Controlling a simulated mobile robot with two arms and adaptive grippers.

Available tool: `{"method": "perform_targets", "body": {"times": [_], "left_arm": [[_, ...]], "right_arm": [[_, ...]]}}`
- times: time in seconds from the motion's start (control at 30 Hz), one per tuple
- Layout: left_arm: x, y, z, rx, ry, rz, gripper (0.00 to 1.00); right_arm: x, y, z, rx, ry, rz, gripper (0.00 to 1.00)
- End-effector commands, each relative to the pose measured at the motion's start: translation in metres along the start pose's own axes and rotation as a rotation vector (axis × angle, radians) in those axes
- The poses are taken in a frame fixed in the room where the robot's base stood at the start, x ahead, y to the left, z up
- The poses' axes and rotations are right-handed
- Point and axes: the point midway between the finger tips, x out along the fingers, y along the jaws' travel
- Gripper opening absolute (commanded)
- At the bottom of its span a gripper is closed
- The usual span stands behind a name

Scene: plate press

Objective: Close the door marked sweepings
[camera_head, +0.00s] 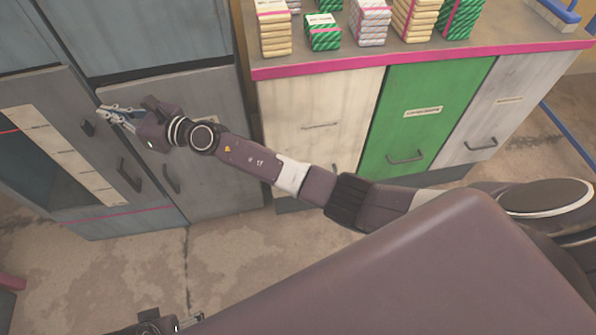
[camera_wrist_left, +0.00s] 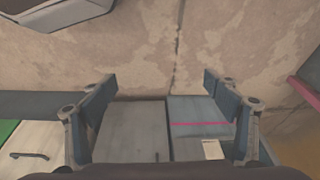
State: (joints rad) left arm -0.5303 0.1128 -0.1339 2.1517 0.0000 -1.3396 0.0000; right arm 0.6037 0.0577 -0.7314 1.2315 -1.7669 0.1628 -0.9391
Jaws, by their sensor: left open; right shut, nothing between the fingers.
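No label in view is readable as sweepings. A grey door (camera_head: 222,165) with a small pale label, partly behind my right gripper, has a dark handle (camera_head: 172,178) at its left side. To its left is a grey front (camera_head: 105,150) with a dark window, a pale strip and its own handle (camera_head: 128,174). I cannot tell whether either stands ajar. My right gripper (camera_head: 104,114) is shut and empty, in front of this left front near its upper right corner; contact is unclear. My left gripper (camera_wrist_left: 163,90) is open and empty, with the floor and cabinet fronts beyond it.
To the right, a counter with a pink edge (camera_head: 420,56) bears several stacked bundles. Below it are a cream door (camera_head: 320,125), a green door (camera_head: 425,110) and a pale door (camera_head: 500,105). Bare floor (camera_head: 240,250) lies in front of the cabinets. My right arm crosses the view.

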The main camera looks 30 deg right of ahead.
Motion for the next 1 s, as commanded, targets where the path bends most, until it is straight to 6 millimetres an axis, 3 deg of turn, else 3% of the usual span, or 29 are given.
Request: {"method": "perform_targets", "body": {"times": [0.4, 1.0], "left_arm": [[-0.027, -0.001, -0.004, -0.002, 0.014, -0.003, 0.81], [-0.031, -0.002, -0.005, -0.003, 0.016, -0.003, 0.81]], "right_arm": [[0.012, -0.017, 0.0, 0.0, -0.001, 0.001, 0.0], [0.013, -0.019, 0.001, 0.0, -0.001, 0.0, 0.0]]}}
